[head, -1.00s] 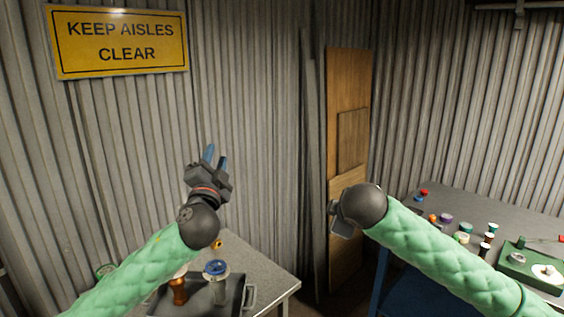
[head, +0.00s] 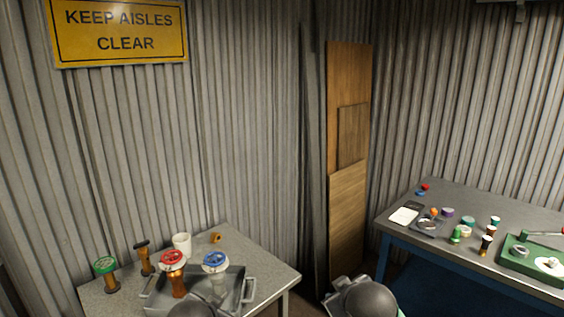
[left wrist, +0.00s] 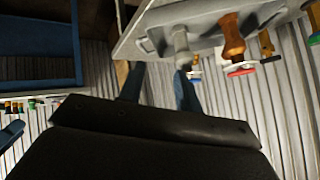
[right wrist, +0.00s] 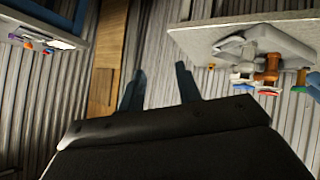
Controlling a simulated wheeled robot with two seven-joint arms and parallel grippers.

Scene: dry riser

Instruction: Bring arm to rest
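Both my arms are low at the bottom edge of the head view, where only their rounded joints show. My left gripper (left wrist: 159,88) is open and empty in the left wrist view, its two blue fingers apart. One fingertip overlaps the grey stem of the blue-wheeled valve in that picture; I cannot tell the distance. My right gripper (right wrist: 160,86) is open and empty in the right wrist view, with the wood panel and wall beyond it. In the head view the fingers of both grippers are hidden.
The left table (head: 262,263) bears a grey tray (head: 236,297) with a red-wheeled valve (head: 172,262) and a blue-wheeled valve (head: 216,264). The right table (head: 455,200) bears several small parts. Wood panels (head: 347,200) lean between.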

